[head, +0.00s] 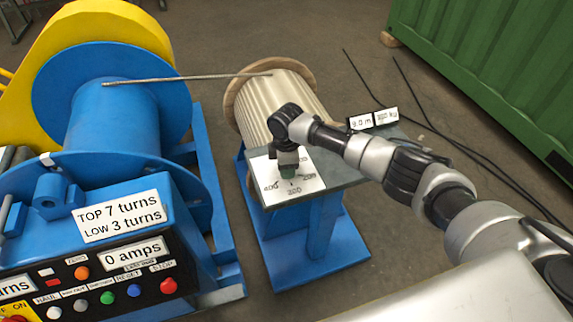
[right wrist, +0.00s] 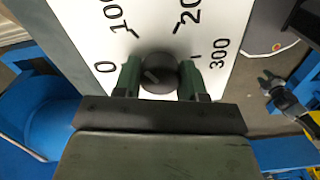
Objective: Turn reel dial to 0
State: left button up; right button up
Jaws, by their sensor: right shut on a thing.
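The reel dial is a dark round knob (right wrist: 159,72) on a white plate (right wrist: 118,15), seen in the right wrist view with the marks 0, 100, 200 and 300 around it. A short pale line shows on the knob's left part; I cannot tell exactly which mark it points to. My right gripper (right wrist: 160,82) is shut on the knob, one green finger on each side. In the head view, my right gripper (head: 289,172) points down onto the dial plate (head: 308,185) and hides the knob.
The dial plate lies on a blue stand beside a cream reel (head: 270,97). The winch panel (head: 122,272) reads 0 amps. Signs (head: 373,119), black cables and a green container (head: 500,70) are at right.

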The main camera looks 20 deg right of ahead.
jog(key=n, duration=0.5)
jog(key=shift+n, duration=0.3)
jog(key=n, duration=0.5)
jog(key=shift+n+b, duration=0.3)
jog(key=shift+n, duration=0.1)
jog(key=shift+r, duration=0.1)
jog(key=o, duration=0.9)
jog(key=shift+o, duration=0.2)
notch_tip(320, 180, up, 11)
jog(key=shift+b, duration=0.45)
